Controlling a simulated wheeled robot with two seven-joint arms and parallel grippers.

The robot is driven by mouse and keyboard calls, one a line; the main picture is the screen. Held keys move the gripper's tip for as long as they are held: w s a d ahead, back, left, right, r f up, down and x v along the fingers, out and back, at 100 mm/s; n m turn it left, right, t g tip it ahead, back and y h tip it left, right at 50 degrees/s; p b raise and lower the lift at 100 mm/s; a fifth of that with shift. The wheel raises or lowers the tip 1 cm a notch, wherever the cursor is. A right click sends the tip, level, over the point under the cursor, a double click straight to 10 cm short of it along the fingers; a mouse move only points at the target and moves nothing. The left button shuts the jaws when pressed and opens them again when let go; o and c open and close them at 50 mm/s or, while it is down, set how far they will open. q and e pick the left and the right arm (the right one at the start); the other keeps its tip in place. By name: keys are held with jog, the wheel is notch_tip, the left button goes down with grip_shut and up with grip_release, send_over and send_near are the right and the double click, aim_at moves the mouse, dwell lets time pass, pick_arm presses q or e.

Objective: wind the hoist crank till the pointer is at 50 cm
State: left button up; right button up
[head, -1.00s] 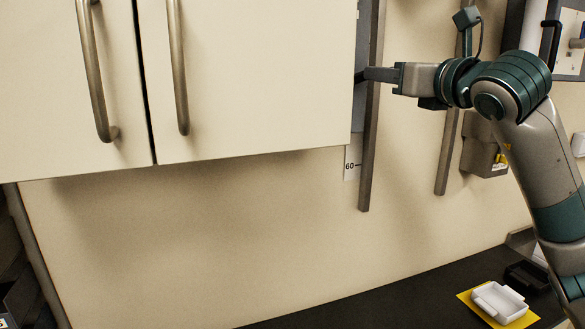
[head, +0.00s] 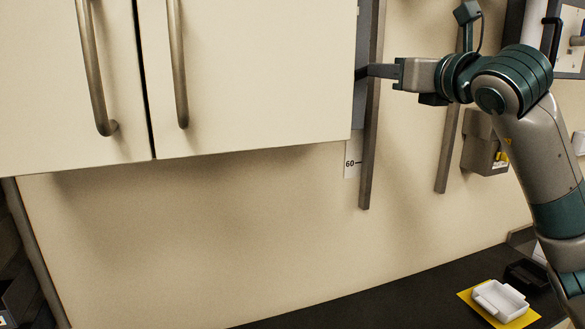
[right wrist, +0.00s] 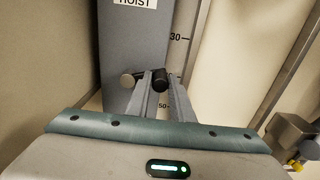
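The grey hoist box (right wrist: 136,45), labelled HOIST, fills the upper middle of the right wrist view. In the head view a strip of the hoist (head: 361,105) shows past the cabinet edge. I cannot make out the pointer. My left gripper is out of view.
A cream wall cabinet (head: 250,80) with bar handles stands close left of the hoist. Metal rails (head: 371,130) run down the wall. A grey box (head: 485,145) hangs at right. A white tray (head: 499,300) lies on a yellow mat (head: 470,297) on the dark counter (head: 400,295).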

jog(key=s+a+f, duration=0.2)
jog(key=a+f, duration=0.4)
jog(key=f, duration=0.2)
jog(key=shift+s+a, duration=0.2)
jog(key=shift+a, duration=0.05)
jog(key=shift+o, duration=2.3)
jog(key=shift+d, duration=0.15)
